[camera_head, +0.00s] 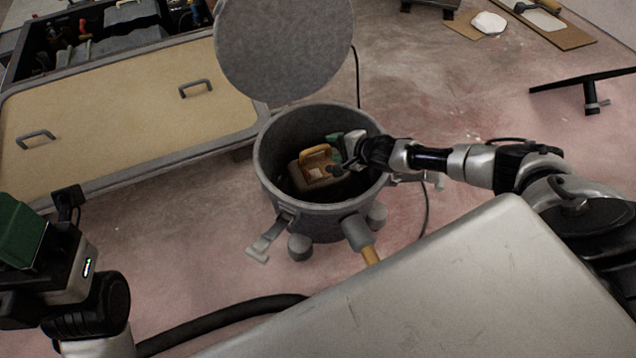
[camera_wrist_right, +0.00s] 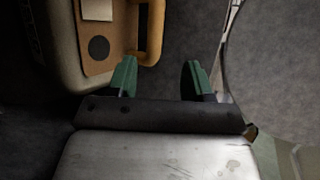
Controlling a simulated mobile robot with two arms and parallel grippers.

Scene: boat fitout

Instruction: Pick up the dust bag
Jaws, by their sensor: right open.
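The dust bag (camera_head: 313,174) sits inside the open grey canister (camera_head: 266,160); it is beige, with a tan front plate and a yellow-orange handle. In the right wrist view the dust bag (camera_wrist_right: 62,45) fills the upper left, partly cut off. My right gripper (camera_head: 336,160) reaches into the canister from the right, close to the bag's handle. In the wrist view its green fingers (camera_wrist_right: 160,78) are apart with nothing between them; the handle is just ahead of the left finger. My left gripper (camera_head: 22,232) is at the lower left, partly cut off, away from the canister.
The canister's round lid (camera_head: 284,45) stands raised behind it. A beige panel with two handles (camera_head: 130,105) lies left, beside an open tool compartment (camera_head: 95,38). A dark hose (camera_head: 225,318) runs in front. Floor to the right is mostly clear; a black stand (camera_head: 588,92) is farther off.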

